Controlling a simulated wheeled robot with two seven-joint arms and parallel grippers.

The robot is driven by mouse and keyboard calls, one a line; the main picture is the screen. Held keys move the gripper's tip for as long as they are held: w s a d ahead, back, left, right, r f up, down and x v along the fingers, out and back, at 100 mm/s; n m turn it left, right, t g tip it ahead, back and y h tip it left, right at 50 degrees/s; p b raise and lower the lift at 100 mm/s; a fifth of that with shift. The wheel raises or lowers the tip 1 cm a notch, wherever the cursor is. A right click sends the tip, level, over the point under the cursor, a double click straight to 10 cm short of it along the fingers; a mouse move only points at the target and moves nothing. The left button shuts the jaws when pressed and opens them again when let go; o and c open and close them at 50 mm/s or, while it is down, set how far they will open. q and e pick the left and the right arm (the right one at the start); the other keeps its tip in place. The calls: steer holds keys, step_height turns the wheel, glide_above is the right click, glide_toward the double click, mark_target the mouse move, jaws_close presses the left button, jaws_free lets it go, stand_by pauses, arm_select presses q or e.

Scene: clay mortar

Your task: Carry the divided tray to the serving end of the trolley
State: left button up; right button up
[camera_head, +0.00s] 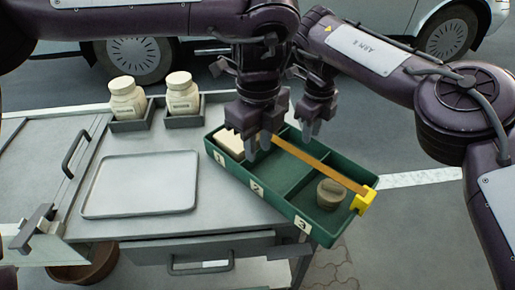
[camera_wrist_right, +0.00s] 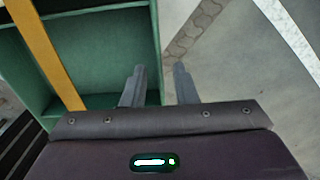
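The divided tray (camera_head: 268,203) is green, with compartments labelled 1, 2 and 3. It sits at an angle at the trolley's right end, its right part past the trolley top. An orange bar (camera_head: 320,167) with a yellow end piece crosses it. A pale block lies in compartment 1 and a round brownish-grey piece (camera_head: 331,194) in compartment 3. My left gripper (camera_head: 257,148) is over the tray by the bar's left end; its grip is unclear. My right gripper (camera_head: 312,130) is at the far wall. In the right wrist view its fingers (camera_wrist_right: 159,85) stand apart on either side of the wall.
The grey trolley (camera_head: 130,229) holds an empty flat tray (camera_head: 140,184) in its middle. Two cream jars (camera_head: 127,98) (camera_head: 182,94) stand in dark holders at the back. A drawer handle (camera_head: 200,268) is at the front. Parked vehicles are behind; paving is open at right.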

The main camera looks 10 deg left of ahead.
step_height(320, 180, up, 9)
stand_by(0.3)
stand_by(0.5)
